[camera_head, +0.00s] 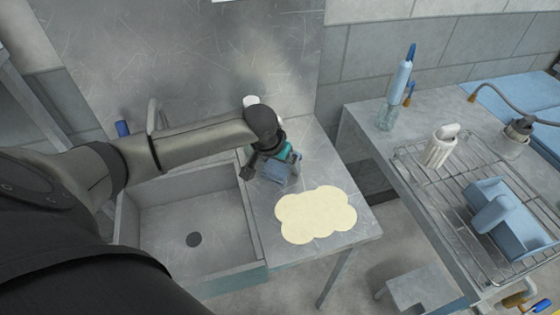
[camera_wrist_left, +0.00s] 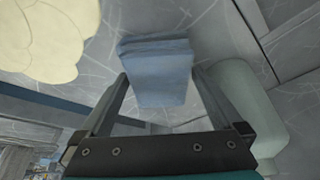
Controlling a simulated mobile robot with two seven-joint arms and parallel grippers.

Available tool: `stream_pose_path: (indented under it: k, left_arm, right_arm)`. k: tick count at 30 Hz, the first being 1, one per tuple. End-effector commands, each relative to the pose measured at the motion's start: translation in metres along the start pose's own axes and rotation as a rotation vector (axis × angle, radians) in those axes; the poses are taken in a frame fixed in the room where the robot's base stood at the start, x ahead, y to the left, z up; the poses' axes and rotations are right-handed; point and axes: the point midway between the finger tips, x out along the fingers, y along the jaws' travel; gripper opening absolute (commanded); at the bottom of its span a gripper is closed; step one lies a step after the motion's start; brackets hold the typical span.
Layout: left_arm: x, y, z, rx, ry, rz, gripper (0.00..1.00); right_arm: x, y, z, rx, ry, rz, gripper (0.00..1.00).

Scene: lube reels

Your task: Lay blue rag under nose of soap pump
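The folded blue rag (camera_head: 280,177) is on the metal counter to the right of the sink. In the left wrist view the rag (camera_wrist_left: 156,48) shows as a flat folded pad between and beyond my fingertips. My left gripper (camera_head: 271,170) is over it, fingers spread wide, one on each side of the rag; in the left wrist view the gripper (camera_wrist_left: 159,76) looks open. I cannot tell whether the fingers touch the rag. A pale green rounded body, likely the soap pump (camera_wrist_left: 245,105), stands close beside the right finger; in the head view my arm mostly hides it. My right gripper is not in view.
A cream scalloped mat (camera_head: 316,214) lies on the counter in front of the gripper. The sink (camera_head: 190,215) is to the left. Another bench with a wire rack (camera_head: 440,190), a blue dispenser bottle (camera_head: 400,80) and a blue tray (camera_head: 510,215) stands to the right.

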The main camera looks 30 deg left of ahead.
Motion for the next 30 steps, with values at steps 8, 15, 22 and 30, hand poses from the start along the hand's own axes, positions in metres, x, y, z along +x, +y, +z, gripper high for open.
stream_pose_path:
  k: [8,15,22,30]
  left_arm:
    - [-0.009,0.000,-0.002,0.000,0.001,0.001,1.00]
    - [-0.050,-0.001,-0.003,0.001,0.003,0.000,1.00]
    - [-0.095,0.000,-0.002,0.002,0.001,0.000,1.00]
    - [-0.121,0.000,-0.002,-0.001,0.000,0.000,1.00]
  right_arm:
    - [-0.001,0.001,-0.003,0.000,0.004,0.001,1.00]
    - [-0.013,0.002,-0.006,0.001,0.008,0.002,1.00]
    - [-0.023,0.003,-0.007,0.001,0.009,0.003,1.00]
    - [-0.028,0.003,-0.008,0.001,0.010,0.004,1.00]
